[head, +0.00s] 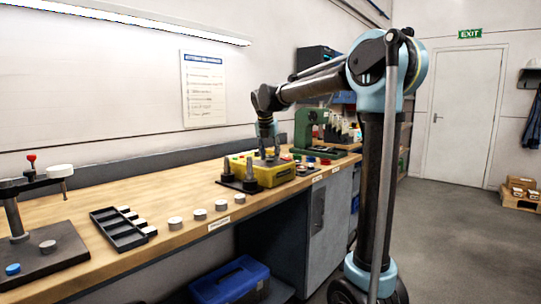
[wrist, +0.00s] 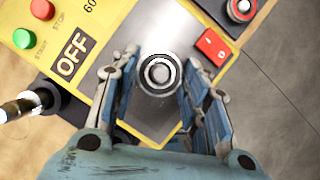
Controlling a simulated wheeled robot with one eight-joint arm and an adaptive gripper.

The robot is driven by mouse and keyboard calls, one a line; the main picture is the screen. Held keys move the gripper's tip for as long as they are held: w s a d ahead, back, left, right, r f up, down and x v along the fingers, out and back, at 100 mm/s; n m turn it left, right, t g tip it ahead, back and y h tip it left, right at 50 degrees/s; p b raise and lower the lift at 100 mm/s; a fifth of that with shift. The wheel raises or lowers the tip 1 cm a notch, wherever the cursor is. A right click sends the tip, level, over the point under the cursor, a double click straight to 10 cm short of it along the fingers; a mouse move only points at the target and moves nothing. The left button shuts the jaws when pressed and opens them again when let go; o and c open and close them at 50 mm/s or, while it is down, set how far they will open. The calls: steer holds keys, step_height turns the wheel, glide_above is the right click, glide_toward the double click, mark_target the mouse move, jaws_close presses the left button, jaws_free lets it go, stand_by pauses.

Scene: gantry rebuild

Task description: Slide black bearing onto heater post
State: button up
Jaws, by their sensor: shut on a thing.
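The heater is a yellow box (head: 268,172) on the bench, and my gripper (head: 268,155) reaches down over it. In the wrist view the heater's yellow panel (wrist: 95,48) shows an OFF display, a green button, a red button and a red switch (wrist: 211,46). The black bearing (wrist: 144,82) shows as a dark ring between my fingers (wrist: 159,74), which are shut on it. The bright round top of the heater post (wrist: 161,73) shows inside the ring. I cannot tell how far down the post the ring sits.
A black plate with upright posts (head: 239,183) stands just left of the heater. Several grey discs (head: 200,214) and a black tray (head: 118,232) lie further left. A green press (head: 303,128) stands behind to the right. The bench's front strip (head: 165,245) is partly clear.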

steer(key=o, duration=1.2)
steer(key=d+v, duration=0.1)
steer(key=v, duration=1)
steer(key=shift+a+r, duration=0.4)
steer(key=shift+a, duration=0.1)
steer(key=shift+s+d, duration=0.1)
steer(key=shift+s, duration=0.05)
